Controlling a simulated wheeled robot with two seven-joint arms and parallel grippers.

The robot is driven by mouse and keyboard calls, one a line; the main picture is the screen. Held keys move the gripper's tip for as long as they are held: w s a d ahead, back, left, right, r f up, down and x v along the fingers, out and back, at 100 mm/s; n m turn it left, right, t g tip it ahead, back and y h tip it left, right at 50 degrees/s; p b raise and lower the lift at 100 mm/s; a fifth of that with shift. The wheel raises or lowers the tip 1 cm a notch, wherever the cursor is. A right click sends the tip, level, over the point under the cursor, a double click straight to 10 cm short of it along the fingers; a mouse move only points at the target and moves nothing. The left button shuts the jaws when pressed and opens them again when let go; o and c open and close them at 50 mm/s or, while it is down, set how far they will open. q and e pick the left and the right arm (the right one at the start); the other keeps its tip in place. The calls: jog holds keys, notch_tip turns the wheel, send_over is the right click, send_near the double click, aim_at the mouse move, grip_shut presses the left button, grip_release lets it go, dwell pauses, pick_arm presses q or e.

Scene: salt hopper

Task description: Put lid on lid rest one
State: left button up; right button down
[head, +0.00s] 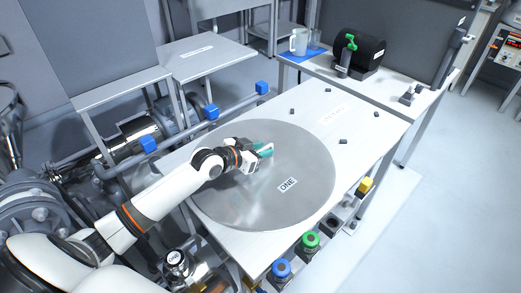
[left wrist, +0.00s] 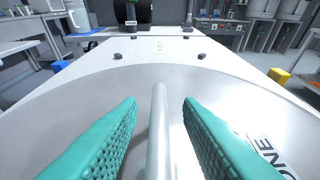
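The lid (head: 230,200) is a large round grey metal disc marked ONE. It lies flat over the left part of a white table; I cannot tell whether it touches the tabletop. The lid also fills the lower left wrist view (left wrist: 250,105). Its bar handle (left wrist: 158,130) stands between the teal fingers of my left gripper (left wrist: 160,103), with a gap on each side. In the head view my left gripper (head: 264,150) is over the lid's middle and hides the handle. My right gripper is not in view. No label naming lid rest one is readable.
Several small black blocks (head: 343,142) surround a label (head: 333,115), too small to read, on the bare tabletop.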

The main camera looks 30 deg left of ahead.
pick_arm(q)
jog(key=shift+s+r+p, duration=0.1)
jog(key=shift+r+p, duration=0.1)
jog(key=shift+p, duration=0.1)
jog(key=p+v, duration=0.8)
jog(key=v, duration=0.3)
jog(key=shift+s+p, duration=0.3)
jog(key=shift+s, duration=0.05)
jog(key=shift+a, duration=0.1)
